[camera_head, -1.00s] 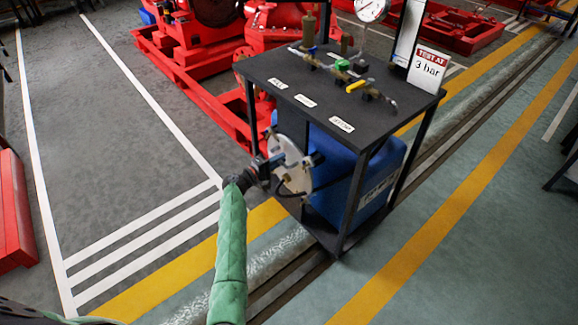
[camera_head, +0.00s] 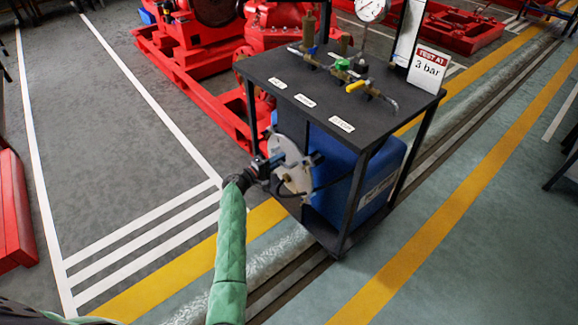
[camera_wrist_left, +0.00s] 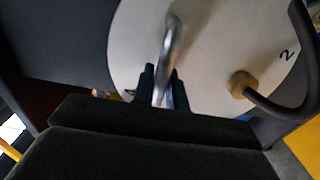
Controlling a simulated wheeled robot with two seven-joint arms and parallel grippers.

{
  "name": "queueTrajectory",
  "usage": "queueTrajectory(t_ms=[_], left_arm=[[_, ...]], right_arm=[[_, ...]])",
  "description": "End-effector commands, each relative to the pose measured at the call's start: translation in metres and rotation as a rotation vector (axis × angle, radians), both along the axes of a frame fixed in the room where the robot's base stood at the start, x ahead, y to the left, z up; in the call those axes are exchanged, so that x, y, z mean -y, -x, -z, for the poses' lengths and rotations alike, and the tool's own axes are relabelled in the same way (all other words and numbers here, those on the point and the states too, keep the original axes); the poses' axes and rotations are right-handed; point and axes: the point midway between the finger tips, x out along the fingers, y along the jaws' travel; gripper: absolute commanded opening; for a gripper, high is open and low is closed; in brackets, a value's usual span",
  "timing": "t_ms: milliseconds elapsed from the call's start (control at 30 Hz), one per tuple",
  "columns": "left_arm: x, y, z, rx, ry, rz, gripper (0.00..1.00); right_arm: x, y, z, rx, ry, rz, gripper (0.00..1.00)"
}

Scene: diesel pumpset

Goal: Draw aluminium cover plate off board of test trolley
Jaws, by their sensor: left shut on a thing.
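The aluminium cover plate (camera_head: 290,163) is a pale round disc on the left side of the test trolley (camera_head: 330,110), below its dark top. It also fills the upper part of the left wrist view (camera_wrist_left: 210,60), with a bent metal handle (camera_wrist_left: 171,45), a brass fitting (camera_wrist_left: 241,86) with a dark hose, and a black "2". My left gripper (camera_head: 272,164) is at the plate; its fingers (camera_wrist_left: 162,88) are shut on the handle. The board behind the plate is mostly hidden. My right gripper is not in view.
A blue tank (camera_head: 362,170) stands inside the trolley frame. The trolley top carries valves, a gauge (camera_head: 371,10) and a "3 bar" sign (camera_head: 429,68). Red pump machinery (camera_head: 190,45) stands behind.

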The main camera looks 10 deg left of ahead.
Motion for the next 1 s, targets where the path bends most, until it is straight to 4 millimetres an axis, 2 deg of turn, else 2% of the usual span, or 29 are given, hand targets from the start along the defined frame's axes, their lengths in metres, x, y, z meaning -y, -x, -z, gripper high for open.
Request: queueTrajectory(t_ms=[1000], left_arm=[[-0.0058,0.0061,-0.0040,0.003,0.001,-0.001,0.00]], right_arm=[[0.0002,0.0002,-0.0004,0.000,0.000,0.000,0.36]])
